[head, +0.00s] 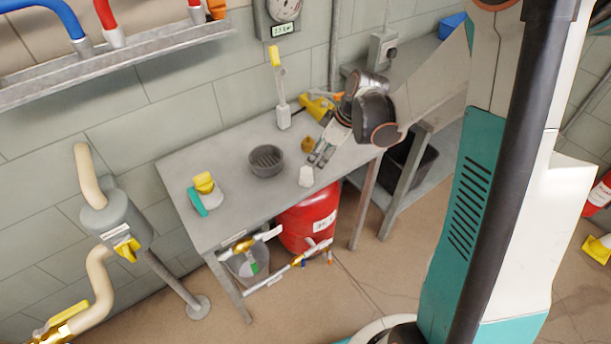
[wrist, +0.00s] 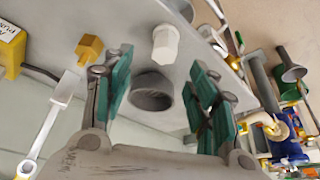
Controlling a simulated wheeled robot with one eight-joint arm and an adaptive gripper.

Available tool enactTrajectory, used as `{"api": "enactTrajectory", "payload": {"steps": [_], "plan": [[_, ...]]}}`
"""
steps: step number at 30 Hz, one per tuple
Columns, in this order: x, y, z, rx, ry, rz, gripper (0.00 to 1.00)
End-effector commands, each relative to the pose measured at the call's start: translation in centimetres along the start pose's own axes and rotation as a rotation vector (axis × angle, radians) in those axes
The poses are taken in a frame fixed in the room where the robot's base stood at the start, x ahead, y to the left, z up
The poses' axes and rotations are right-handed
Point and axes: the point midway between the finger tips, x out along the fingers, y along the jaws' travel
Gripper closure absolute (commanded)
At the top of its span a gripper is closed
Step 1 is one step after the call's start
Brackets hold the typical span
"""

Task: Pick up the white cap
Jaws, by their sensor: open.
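The white cap (head: 306,176) stands on the grey table near its front edge, just below and left of my fingertips in the head view. In the wrist view the faceted white cap (wrist: 165,42) sits beyond the fingertips, roughly between their two lines. My gripper (head: 317,158) is open and empty, reaching over the table from the right. Its teal finger pads (wrist: 162,62) are spread wide in the wrist view. The cap looks apart from both fingers. My gripper's height above the table is hard to tell.
A grey round bowl (head: 267,161) stands left of the cap. A small brass piece (head: 307,144) lies close behind my fingers. A yellow object (head: 318,107) and a white-based upright piece (head: 283,117) stand at the back. A yellow-topped item (head: 204,184) is on the table's left.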

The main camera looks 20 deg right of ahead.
Motion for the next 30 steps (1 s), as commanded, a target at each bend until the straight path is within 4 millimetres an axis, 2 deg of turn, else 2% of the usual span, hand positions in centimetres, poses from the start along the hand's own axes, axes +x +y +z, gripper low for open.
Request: {"api": "enactTrajectory", "payload": {"steps": [1, 6, 17, 25, 30], "plan": [[1.4, 0.0, 0.1, -0.002, 0.0, -0.001, 0.47], [4.2, 0.0, 0.1, 0.0, 0.0, 0.0, 0.47], [6.5, -0.3, 0.1, 0.001, 0.0, 0.0, 0.47], [10.3, -0.8, 0.3, 0.0, 0.0, 0.0, 0.47], [10.8, -0.8, 0.3, 0.002, 0.0, 0.001, 0.47]]}}
